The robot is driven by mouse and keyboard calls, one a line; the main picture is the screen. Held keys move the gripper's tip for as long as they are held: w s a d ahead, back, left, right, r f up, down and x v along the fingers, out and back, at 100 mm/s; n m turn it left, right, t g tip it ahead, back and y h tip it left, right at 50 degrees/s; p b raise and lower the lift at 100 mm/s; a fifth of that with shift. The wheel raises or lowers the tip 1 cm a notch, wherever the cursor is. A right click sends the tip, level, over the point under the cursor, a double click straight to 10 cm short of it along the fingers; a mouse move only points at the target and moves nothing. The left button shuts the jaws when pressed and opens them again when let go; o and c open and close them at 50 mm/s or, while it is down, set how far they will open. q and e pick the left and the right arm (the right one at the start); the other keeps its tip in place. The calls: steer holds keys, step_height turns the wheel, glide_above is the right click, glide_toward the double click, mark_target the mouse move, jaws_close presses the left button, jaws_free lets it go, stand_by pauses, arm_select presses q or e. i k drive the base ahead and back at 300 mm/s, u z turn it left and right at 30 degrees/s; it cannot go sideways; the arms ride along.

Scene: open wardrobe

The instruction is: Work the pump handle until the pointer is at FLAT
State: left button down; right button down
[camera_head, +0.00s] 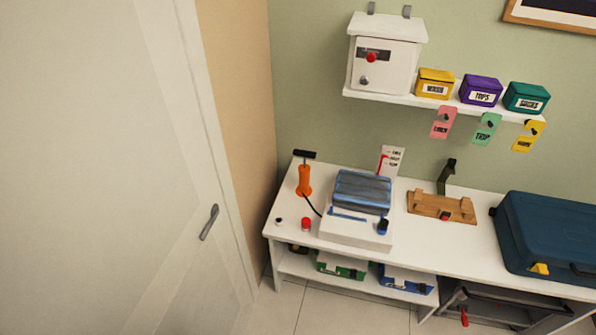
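An orange hand pump (304,181) stands upright at the left end of the white bench. Its black T-shaped pump handle (304,154) sits at the top, close above the orange body. A dark hose runs from the pump to a white box with a blue, puffed, ribbed bag (362,192) on it. A white gauge card (391,160) stands behind the bag, with several small lines of text and red marks. The lettering and the pointer's exact position are too small to read. Neither of my grippers is in view.
A white door with a grey handle (209,222) fills the left. On the white bench (400,250) are a red knob (306,224), a wooden block (441,206) and a blue case (545,235). A shelf above holds a white cabinet (383,65) and three small boxes.

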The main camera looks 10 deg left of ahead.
mark_target(305, 155)
steer(key=u, duration=0.05)
steer(key=k, duration=0.1)
steer(key=z, duration=0.95)
steer(key=i, duration=1.35)
steer(key=u, duration=0.55)
steer(key=i, duration=0.35)
steer(key=u, duration=0.45)
